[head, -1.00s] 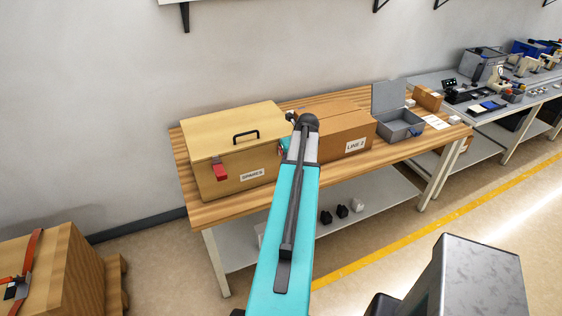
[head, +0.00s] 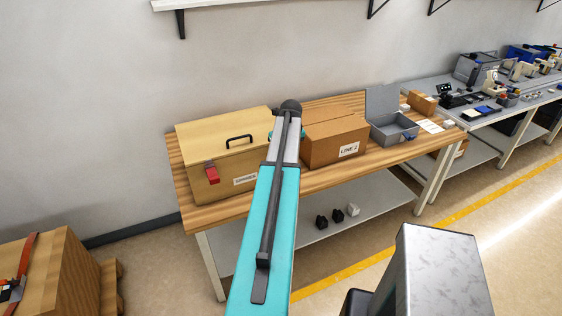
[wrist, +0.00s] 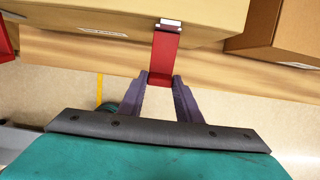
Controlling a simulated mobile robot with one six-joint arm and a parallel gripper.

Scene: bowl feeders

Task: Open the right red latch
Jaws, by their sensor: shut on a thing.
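The wooden box (head: 222,137) with a black lid handle stands on the wooden bench, lid shut. Its left red latch (head: 212,174) shows on the front, and part of it is at the left edge of the wrist view (wrist: 5,42). The right red latch (wrist: 165,52) hangs from a metal catch (wrist: 170,25) on the box front. My gripper (wrist: 161,80) is shut on the lower end of this latch. In the head view my arm hides the right latch and my gripper. I cannot tell how far the latch is turned.
A cardboard box (head: 334,137) labelled LINE 2 stands close to the right of the wooden box. An open grey case (head: 392,131) is further right. The bench top (head: 247,207) has a bare strip in front of the boxes. Small black and white items are on the lower shelf.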

